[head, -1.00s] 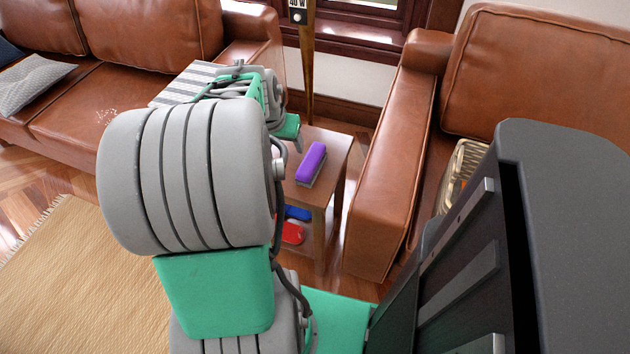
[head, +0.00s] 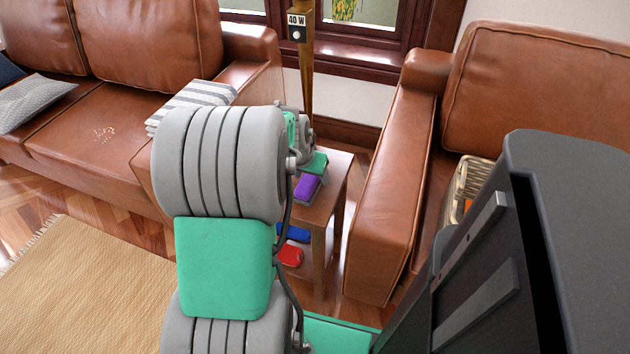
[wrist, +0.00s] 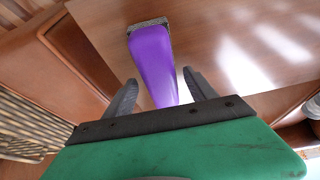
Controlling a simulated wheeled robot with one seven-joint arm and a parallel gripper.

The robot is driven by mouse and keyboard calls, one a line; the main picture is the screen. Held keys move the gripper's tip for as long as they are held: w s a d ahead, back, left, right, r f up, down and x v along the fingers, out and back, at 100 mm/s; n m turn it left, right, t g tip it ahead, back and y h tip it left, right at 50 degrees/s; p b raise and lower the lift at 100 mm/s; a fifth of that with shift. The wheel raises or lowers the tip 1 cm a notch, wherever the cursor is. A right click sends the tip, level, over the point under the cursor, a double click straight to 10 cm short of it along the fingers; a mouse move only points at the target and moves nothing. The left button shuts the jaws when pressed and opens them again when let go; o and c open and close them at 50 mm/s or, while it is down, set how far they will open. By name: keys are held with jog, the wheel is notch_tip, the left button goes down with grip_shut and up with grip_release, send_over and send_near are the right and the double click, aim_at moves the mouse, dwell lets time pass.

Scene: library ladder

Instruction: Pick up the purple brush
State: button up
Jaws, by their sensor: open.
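The purple brush (head: 308,187) lies on top of a small wooden side table (head: 328,204) between the two leather seats. In the wrist view the brush (wrist: 154,62) has a purple back and a strip of grey bristles at its far end. My gripper (wrist: 160,90) is open, with one dark finger on each side of the brush's near part. I cannot tell how far the fingertips are above the table top. The brush's near end is hidden behind the gripper body. In the head view my arm covers part of the brush and table.
A blue item (head: 294,233) and a red item (head: 290,255) sit on the table's lower shelf. A brown leather sofa (head: 95,125) stands left and a leather armchair (head: 385,225) right. A wicker basket (head: 468,185) rests on the armchair. A lamp pole (head: 306,75) stands behind the table.

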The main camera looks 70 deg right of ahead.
jog(key=shift+f, duration=0.25)
dwell(0.3)
grip_shut()
dwell(0.5)
jog(key=shift+r, duration=0.15)
jog(key=shift+r, duration=0.35)
notch_tip(320, 180, up, 3)
jog(key=shift+f+p, duration=0.15)
jog(key=shift+p, duration=0.35)
jog(key=s+a+r+p, duration=0.3)
jog(key=s+a+r, duration=0.4)
jog(key=a+r, duration=0.3)
jog(key=shift+s+a, duration=0.15)
jog(key=shift+a, duration=0.9)
jog(key=shift+f, duration=0.1)
